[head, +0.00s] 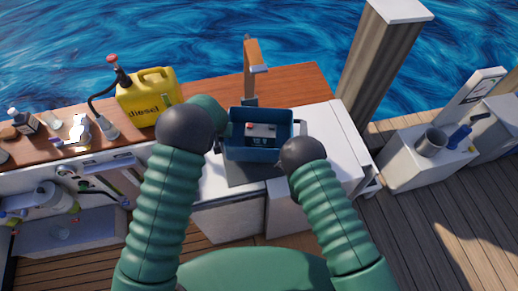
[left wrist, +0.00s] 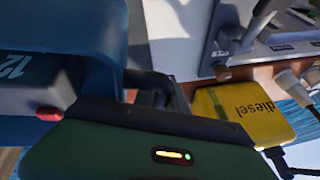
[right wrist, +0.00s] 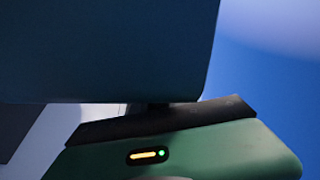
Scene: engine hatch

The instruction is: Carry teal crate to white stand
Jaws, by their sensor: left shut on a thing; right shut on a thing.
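The teal crate (head: 258,154) is in the middle of the head view, open at the top, with a dark battery (head: 262,132) inside. Its wall fills the upper part of the right wrist view (right wrist: 110,50). My left gripper (head: 226,131) is shut on the crate's left side, where its dark finger shows in the left wrist view (left wrist: 150,115). My right gripper (right wrist: 165,120) is shut at the crate's right side; in the head view my wrist mostly hides it. A white-topped unit (head: 336,132) is behind and beside the crate. Another white block (head: 405,160) stands at the right. I cannot tell which is the stand.
A yellow diesel can (head: 148,97) stands on the wooden counter (head: 300,82) to the left, with bottles and small items. A grey cup (head: 431,142) and a blue item are on the right block. A thick post (head: 378,62) rises between. Wooden deck (head: 440,220) is free at lower right.

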